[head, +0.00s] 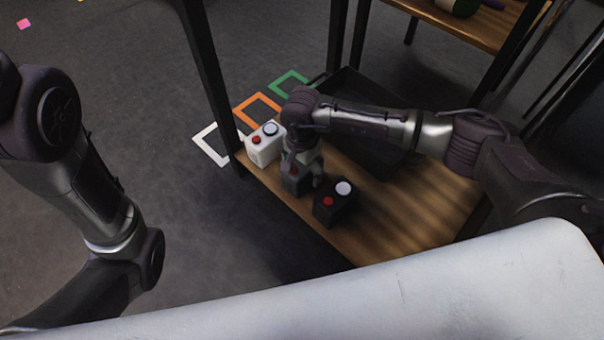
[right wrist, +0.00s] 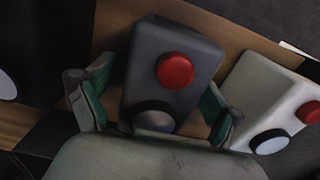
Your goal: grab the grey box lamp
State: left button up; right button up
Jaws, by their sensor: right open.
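The grey box lamp (head: 291,186) stands on the wooden shelf, largely hidden under my right gripper (head: 304,172) in the head view. In the right wrist view the grey box (right wrist: 143,68) shows a red button and a round lamp that is partly hidden by the gripper. My right gripper is open, with one green-padded finger on each side of the box; whether either finger touches it I cannot tell. My left arm shows at the left of the head view, but its gripper is out of the picture.
A white box (head: 262,152) with a red button stands close on one side, a black box (head: 332,212) on the other. A dark tray (head: 352,90) lies behind. White, orange (head: 243,106) and green (head: 279,87) square outlines lie beyond. A dark shelf post (head: 209,75) rises nearby.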

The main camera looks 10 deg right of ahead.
jog(key=shift+r, duration=0.15)
jog(key=c, duration=1.7)
